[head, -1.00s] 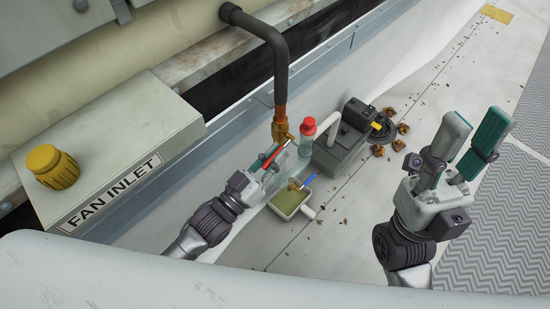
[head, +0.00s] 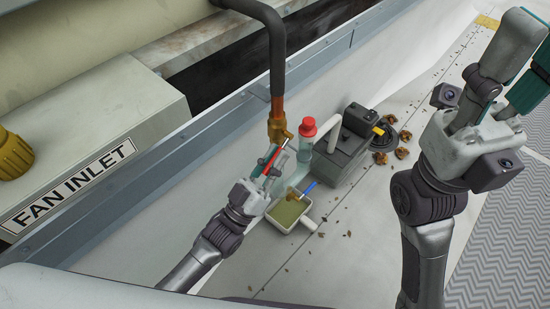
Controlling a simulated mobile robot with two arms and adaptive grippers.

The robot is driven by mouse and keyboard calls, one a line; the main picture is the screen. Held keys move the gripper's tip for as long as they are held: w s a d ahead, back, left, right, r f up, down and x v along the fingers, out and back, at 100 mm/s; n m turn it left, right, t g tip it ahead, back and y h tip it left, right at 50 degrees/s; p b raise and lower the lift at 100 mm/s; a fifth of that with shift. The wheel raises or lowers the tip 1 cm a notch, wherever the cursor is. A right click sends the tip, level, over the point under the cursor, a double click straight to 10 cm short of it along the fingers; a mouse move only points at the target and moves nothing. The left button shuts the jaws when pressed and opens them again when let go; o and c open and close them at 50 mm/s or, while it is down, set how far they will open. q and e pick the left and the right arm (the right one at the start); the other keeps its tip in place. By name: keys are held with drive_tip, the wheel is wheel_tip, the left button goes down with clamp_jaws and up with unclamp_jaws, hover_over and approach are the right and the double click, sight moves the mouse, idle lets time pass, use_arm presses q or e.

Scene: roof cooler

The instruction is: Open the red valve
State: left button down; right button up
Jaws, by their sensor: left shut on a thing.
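The red valve handle (head: 281,149) is a thin red lever. It slants down to the left from the brass valve body (head: 278,130) at the lower end of a dark insulated pipe (head: 278,65). My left gripper (head: 271,160) is shut on the red handle, just below the valve body. Its fingers hide part of the lever. My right gripper (head: 528,62) is raised at the right, open and empty, far from the valve; its fingertips reach the picture's edge.
A red-capped clear bottle (head: 306,140) stands right of the valve. A grey pump unit (head: 346,150) is beyond it. A small tray (head: 285,214) with a blue-handled brush (head: 301,191) lies below. Leaves (head: 401,153) litter the roof. A FAN INLET box (head: 100,130) is at left.

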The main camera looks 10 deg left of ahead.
use_arm(q)
drive_tip(key=c, duration=1.2)
unclamp_jaws()
drive_tip(key=shift+o, duration=0.2)
drive_tip(key=shift+a, duration=0.1)
